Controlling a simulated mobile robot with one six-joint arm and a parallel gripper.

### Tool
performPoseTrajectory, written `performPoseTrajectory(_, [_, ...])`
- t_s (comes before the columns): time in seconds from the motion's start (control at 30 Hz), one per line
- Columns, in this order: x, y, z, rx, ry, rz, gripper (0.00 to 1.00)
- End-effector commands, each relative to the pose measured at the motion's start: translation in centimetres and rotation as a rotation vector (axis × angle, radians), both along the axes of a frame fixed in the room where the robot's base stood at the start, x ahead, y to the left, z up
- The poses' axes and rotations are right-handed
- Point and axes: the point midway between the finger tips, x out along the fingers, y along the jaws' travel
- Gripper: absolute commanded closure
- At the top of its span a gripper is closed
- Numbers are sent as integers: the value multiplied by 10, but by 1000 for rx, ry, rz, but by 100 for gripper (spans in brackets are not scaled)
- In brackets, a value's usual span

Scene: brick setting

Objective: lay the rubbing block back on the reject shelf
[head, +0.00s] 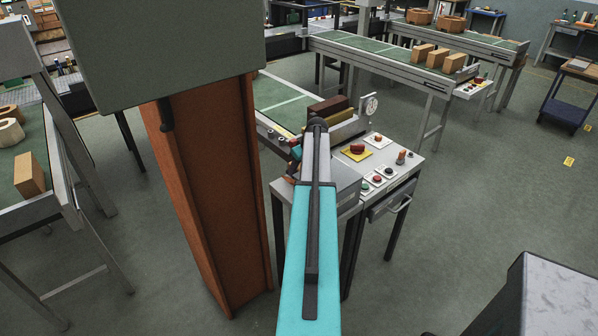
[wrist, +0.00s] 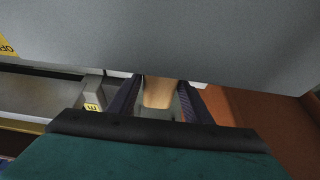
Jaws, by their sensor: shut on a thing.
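My gripper (wrist: 159,98) shows in the wrist view with its two dark fingers closed on a tan block (wrist: 158,92), which I take to be the rubbing block. The block sits between the fingers, and its far end is partly hidden. A large grey surface (wrist: 200,35) fills the top of the wrist view, close to the fingers; I cannot tell whether anything touches it. In the head view my turquoise arm reaches to the control station and hides most of the gripper and the block. I cannot pick out the reject shelf for certain.
A dark brown brick (head: 328,108) lies behind my arm. A rust-coloured post (head: 215,180) stands close on the left. A conveyor (head: 390,58) with bricks runs behind.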

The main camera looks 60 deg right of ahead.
Motion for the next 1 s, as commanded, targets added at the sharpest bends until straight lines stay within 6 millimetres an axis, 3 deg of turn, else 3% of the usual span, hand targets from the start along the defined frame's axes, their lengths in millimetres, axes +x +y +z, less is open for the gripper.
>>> performPoseTrajectory(0.2, [0,0,-16,0,-1,0,76])
performPoseTrajectory(0.67, [0,0,-22,0,-1,0,76])
performPoseTrajectory(0.7, [0,0,-22,0,0,0,53])
performPoseTrajectory(0.8, [0,0,-22,0,0,0,36])
performPoseTrajectory(1.0, [0,0,-22,0,0,0,36])
